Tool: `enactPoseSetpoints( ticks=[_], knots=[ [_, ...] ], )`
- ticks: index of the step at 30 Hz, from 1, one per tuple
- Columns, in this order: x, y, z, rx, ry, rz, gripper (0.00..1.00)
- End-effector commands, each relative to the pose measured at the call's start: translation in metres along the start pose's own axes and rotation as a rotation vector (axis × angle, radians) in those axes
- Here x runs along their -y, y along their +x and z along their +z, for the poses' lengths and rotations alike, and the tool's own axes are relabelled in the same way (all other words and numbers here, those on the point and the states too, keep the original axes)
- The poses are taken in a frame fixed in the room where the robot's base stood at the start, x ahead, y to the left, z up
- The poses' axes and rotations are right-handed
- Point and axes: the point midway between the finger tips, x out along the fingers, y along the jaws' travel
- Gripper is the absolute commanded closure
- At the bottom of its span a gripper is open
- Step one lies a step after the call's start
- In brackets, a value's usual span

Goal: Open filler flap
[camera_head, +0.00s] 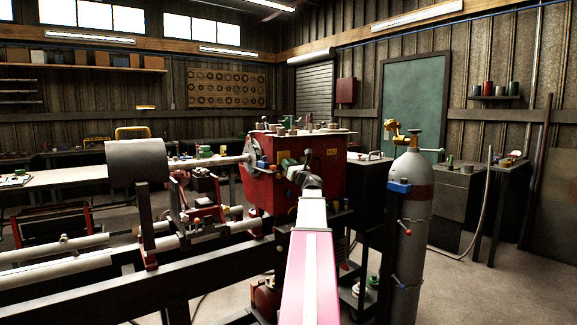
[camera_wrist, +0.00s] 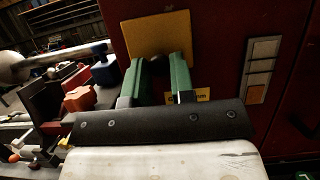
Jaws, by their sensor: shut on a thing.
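A yellow plate (camera_wrist: 160,32), which looks like the filler flap, shows on the red housing in the wrist view. It looks slightly tilted in that picture. My gripper (camera_wrist: 158,64) has two green fingers at the plate's lower edge, with a small dark part between their tips. The fingers are shut on that part, which looks like the flap's knob; its shape is mostly hidden. In the head view my gripper (camera_head: 297,166) is at the front of the red lathe housing (camera_head: 262,185), and my arm hides part of that face.
A blue block (camera_wrist: 104,70) and a red block (camera_wrist: 79,99) lie left of my fingers. A pale switch plate (camera_wrist: 259,70) is on the right. In the head view, a grey gas cylinder (camera_head: 411,225) stands right of my arm, and the lathe bed (camera_head: 190,265) runs left.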

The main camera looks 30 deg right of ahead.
Motion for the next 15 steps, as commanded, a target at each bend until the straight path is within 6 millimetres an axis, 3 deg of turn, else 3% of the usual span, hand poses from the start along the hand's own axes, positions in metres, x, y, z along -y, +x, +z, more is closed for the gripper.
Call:
enactPoseSetpoints(
  ticks=[15],
  knots=[
    [0.000, -0.007, 0.019, -0.273, -0.004, 0.000, 1.00]
  ],
)
